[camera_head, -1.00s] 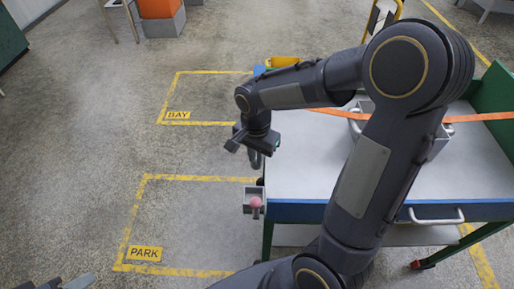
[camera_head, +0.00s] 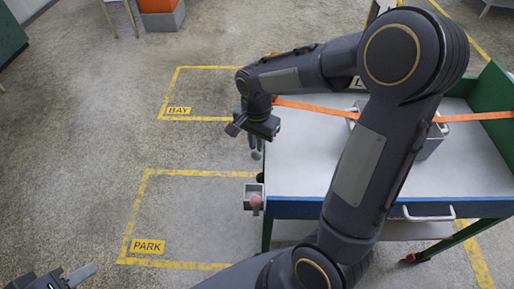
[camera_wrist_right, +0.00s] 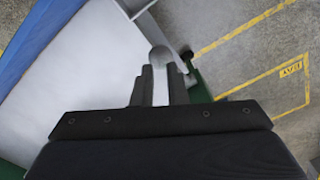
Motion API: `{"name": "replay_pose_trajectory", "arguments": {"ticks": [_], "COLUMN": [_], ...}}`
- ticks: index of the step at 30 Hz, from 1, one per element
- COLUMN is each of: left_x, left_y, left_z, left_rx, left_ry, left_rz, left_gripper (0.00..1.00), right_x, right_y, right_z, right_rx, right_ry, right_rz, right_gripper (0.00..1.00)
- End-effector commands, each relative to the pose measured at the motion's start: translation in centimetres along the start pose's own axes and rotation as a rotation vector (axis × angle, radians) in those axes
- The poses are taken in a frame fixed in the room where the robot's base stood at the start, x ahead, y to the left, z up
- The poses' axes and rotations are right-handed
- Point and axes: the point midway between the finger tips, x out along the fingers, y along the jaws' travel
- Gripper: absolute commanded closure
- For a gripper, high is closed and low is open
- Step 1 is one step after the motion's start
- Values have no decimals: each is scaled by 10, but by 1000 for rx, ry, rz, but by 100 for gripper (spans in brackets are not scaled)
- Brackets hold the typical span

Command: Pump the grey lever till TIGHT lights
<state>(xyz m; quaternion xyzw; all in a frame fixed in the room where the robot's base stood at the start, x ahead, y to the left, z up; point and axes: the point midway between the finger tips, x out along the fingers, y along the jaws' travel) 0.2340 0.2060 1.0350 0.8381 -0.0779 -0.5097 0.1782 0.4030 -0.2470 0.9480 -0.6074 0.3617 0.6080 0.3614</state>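The grey lever (camera_wrist_right: 160,62) shows in the right wrist view as a pale rounded bar between the two dark fingers. My right gripper (camera_wrist_right: 160,85) appears shut on it, with the lever filling the gap. In the head view, my right gripper (camera_head: 254,130) is beside the trolley's left end, and part of the grey lever (camera_head: 256,150) hangs below it. My left gripper (camera_head: 65,280) is cut off at the bottom left corner, and its opening cannot be made out. I cannot make out a TIGHT light; a white label (camera_head: 359,82) is mostly hidden behind my right arm.
A blue-edged trolley (camera_head: 300,209) carries a grey box (camera_head: 432,146) under an orange strap (camera_head: 310,106). Yellow floor outlines marked BAY (camera_head: 178,110) and PARK (camera_head: 147,246) enclose clear floor.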

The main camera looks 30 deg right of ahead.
Motion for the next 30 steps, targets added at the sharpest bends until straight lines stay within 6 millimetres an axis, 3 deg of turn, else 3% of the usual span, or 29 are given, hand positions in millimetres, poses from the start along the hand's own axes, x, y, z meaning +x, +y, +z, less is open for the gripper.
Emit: {"name": "replay_pose_trajectory", "arguments": {"ticks": [14, 30], "left_x": [-33, -32], "left_y": [15, 15], "left_z": [-17, -16], "left_rx": [0, 0], "left_ry": [0, 0], "left_rz": [0, 0], "left_gripper": [64, 64], "right_x": [-48, -48], "right_y": [0, 0], "right_z": [0, 0], "right_rx": [1, 0], "right_ry": [1, 0], "right_rz": [-2, -1], "right_gripper": [87, 87]}}
